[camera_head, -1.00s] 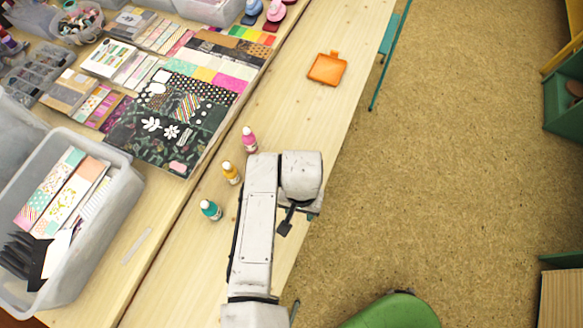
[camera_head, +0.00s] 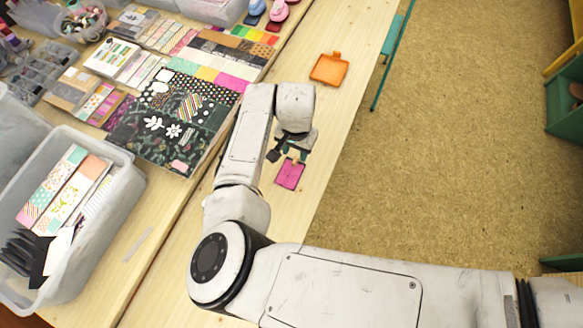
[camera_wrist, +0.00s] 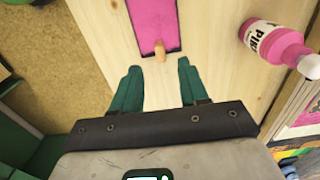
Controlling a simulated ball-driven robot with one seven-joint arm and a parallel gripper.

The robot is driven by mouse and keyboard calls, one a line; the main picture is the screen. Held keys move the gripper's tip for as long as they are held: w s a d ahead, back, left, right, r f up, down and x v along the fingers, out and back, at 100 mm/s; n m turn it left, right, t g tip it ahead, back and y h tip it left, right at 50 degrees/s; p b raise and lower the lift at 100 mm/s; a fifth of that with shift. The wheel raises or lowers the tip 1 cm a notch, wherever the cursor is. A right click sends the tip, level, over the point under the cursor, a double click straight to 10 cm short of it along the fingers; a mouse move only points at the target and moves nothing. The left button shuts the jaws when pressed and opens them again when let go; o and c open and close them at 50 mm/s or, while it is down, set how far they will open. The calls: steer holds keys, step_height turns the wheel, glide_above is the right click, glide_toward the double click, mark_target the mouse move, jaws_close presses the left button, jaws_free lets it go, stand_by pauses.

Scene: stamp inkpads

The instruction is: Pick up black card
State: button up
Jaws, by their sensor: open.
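Several black cards (camera_head: 22,252) stand fanned together at the near end of a clear plastic bin (camera_head: 105,228), at the left of the head view. My gripper (camera_head: 292,153) is far to the right of them, low over the bare table strip. In the wrist view its green fingers (camera_wrist: 158,72) are spread and empty. Just ahead of them lies a pink, dark-edged pad (camera_wrist: 155,22) with a small wooden peg at its near end. The pad also shows in the head view (camera_head: 289,175). No black card shows in the wrist view.
An orange open case (camera_head: 329,69) lies farther along the table (camera_head: 345,115). Patterned papers (camera_head: 165,120) cover the table's left part. My arm hides part of the table's near strip.

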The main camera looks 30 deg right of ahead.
mark_target(295, 161)
steer(key=shift+s+a+f+p, duration=0.1)
steer(key=shift+f+p, duration=0.15)
steer(key=shift+f, duration=1.1)
steer(key=shift+a+f+p, duration=0.1)
steer(key=shift+f+p, duration=0.1)
steer(key=shift+f, duration=1.1)
steer(key=shift+c, duration=0.3)
jaws_close()
